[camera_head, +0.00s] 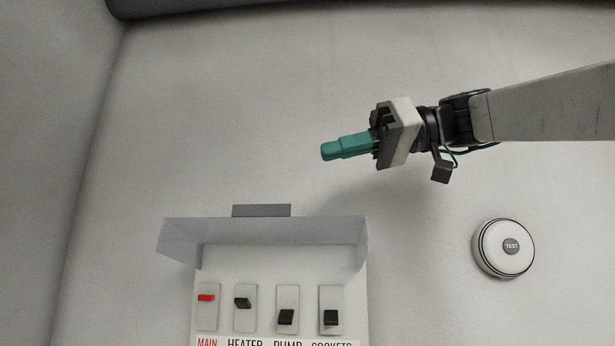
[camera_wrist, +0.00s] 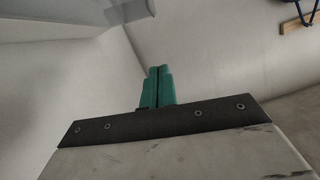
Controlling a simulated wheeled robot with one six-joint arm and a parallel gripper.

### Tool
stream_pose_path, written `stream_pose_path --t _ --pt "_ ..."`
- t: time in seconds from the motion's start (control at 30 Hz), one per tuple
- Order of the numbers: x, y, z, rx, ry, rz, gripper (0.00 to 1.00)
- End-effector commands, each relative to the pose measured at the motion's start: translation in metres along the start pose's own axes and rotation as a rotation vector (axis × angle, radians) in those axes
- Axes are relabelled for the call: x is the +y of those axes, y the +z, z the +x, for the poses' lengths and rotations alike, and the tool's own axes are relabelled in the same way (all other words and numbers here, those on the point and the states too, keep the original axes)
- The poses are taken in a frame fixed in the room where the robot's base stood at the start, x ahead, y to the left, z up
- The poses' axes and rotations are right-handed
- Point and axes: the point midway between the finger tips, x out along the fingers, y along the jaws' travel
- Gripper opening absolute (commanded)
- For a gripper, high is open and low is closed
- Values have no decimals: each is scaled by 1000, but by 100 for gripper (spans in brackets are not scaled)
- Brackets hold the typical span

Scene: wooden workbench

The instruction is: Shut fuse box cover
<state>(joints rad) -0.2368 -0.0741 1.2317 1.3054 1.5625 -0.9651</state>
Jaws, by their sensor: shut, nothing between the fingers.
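The fuse box (camera_head: 265,290) is on the wall at the bottom of the head view, its lower part cut off by the frame. Its clear cover (camera_head: 262,230) is raised and juts out above the switches. A grey strip (camera_head: 261,211) shows at the top of the box. My gripper (camera_head: 323,151) has teal fingers, is shut and empty, and is above and to the right of the cover, apart from it. In the wrist view my shut fingers (camera_wrist: 154,70) point toward the wall. A pale translucent shape at the top left there may be the cover.
A round white device with a TEST button (camera_head: 511,246) is on the wall to the right of the box. The red MAIN switch (camera_head: 206,298) and several black switches sit below the cover. A wall corner is at the left. The wall between gripper and cover is clear.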

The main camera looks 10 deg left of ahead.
Motion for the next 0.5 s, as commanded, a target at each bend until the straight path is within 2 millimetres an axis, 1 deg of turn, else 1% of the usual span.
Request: stream_pose_path --t 0.17,0.4,0.47,0.5 --pt "-1 1 30 -2 -5 1 0" --pt "-1 1 83 -3 -5 2 0" --pt "-1 1 94 -4 -5 1 0" --pt "-1 6 97 -3 -1 3 0"
